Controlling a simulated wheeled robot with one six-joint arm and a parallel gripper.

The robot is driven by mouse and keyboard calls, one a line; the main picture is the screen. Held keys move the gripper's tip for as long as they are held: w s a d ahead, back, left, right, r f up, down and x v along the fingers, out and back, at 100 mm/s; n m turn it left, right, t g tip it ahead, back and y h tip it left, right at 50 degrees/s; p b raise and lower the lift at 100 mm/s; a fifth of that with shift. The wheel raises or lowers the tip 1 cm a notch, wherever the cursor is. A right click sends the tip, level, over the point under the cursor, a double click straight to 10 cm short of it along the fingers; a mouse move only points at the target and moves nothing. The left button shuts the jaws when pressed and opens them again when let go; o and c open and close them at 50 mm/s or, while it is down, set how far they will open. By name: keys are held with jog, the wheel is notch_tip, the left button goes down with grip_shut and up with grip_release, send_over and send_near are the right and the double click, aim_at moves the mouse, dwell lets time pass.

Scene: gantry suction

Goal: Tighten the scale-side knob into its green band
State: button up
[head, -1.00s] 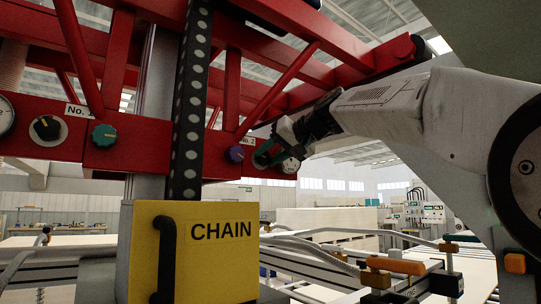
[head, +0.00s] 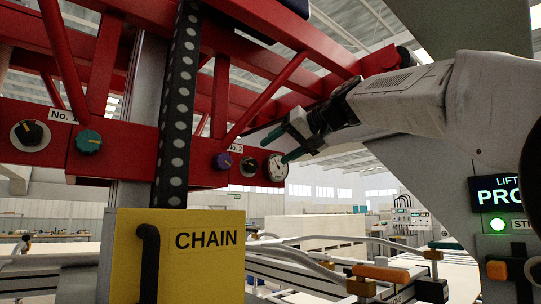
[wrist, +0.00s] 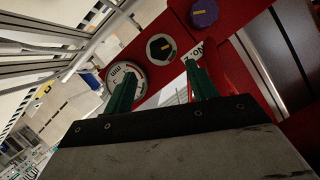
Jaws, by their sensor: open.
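On the red panel by the "No. 2" label, a black knob (head: 248,167) with a pale pointer sits between a purple knob (head: 222,161) and a round white gauge (head: 276,168). The wrist view shows the black knob (wrist: 160,48) in a pale ring with a yellow pointer, the gauge (wrist: 115,72) beside it and the purple knob (wrist: 203,13) beyond. In the wrist view the gripper (wrist: 159,70) spans the area just below the knob, one finger overlapping the gauge.
A yellow CHAIN box (head: 180,258) stands in front at lower left, under a black perforated strip (head: 176,110). A "No. 1" black knob (head: 30,133) and teal knob (head: 88,142) are farther left. Red truss beams lie above; a control pillar with a lit green button (head: 497,225) stands right.

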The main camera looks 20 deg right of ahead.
aim_at(254, 164)
jog(key=shift+s, duration=0.1)
jog(key=w+a+f+n, duration=0.1)
jog(key=w, duration=0.1)
jog(key=w+a+f+n+h, duration=0.1)
jog(key=w, duration=0.1)
jog(key=w+a+n+h, duration=0.1)
jog(key=w+a, duration=0.1)
jog(key=shift+w+f+t, duration=0.3)
jog(key=shift+f, duration=0.1)
dwell(0.3)
